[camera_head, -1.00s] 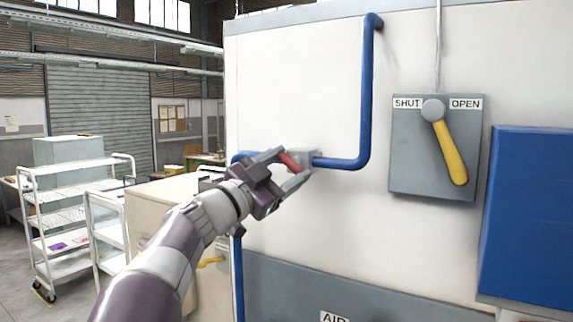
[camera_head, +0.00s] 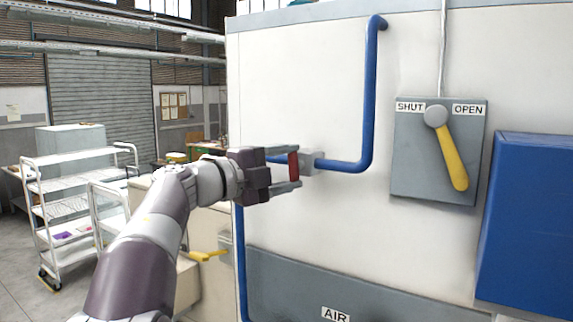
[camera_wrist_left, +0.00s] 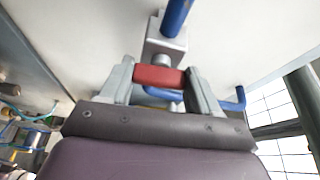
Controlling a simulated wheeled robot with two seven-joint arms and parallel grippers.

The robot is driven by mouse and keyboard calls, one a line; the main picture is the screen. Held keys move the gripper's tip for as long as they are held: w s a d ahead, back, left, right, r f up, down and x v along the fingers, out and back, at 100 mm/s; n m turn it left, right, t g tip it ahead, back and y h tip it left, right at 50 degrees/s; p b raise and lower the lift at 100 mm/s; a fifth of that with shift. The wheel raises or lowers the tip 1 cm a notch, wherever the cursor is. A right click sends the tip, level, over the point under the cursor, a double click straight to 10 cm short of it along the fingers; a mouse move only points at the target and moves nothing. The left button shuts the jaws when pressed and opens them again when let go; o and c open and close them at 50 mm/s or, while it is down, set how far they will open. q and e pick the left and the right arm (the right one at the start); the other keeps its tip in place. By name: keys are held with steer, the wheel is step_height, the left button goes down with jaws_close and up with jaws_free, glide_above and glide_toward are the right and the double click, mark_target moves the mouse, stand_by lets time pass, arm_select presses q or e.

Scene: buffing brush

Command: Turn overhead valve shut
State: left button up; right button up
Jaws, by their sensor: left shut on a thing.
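The valve is a grey block (camera_head: 313,160) in a blue pipe (camera_head: 367,100) on the white cabinet wall, with a short red handle (camera_head: 293,166). My left gripper (camera_head: 296,168) is shut on the red handle, one finger above it and one below. The handle stands nearly upright in the head view. In the left wrist view the red handle (camera_wrist_left: 160,77) spans between the two fingers, in front of the valve block (camera_wrist_left: 165,42). My right gripper is not in view.
Right of the valve is a grey panel with a yellow lever (camera_head: 452,160) between SHUT and OPEN labels, pointing down-right. A blue box (camera_head: 530,220) juts out at far right. Another yellow handle (camera_head: 207,256) is low beside my arm. White trolleys (camera_head: 75,195) stand at left.

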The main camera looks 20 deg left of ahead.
arm_select(q)
steer(key=shift+f+m+g, duration=0.25)
steer(key=shift+m+g, duration=0.15)
steer(key=shift+m, duration=0.2)
steer(key=o, duration=1.1)
steer(key=shift+c, duration=0.2)
steer(key=shift+s+d+r, duration=0.1)
steer(key=shift+s+r, duration=0.15)
steer(key=b+v, duration=0.5)
steer(key=v, duration=0.7)
steer(key=shift+s, duration=0.25)
steer(key=shift+f, duration=0.1)
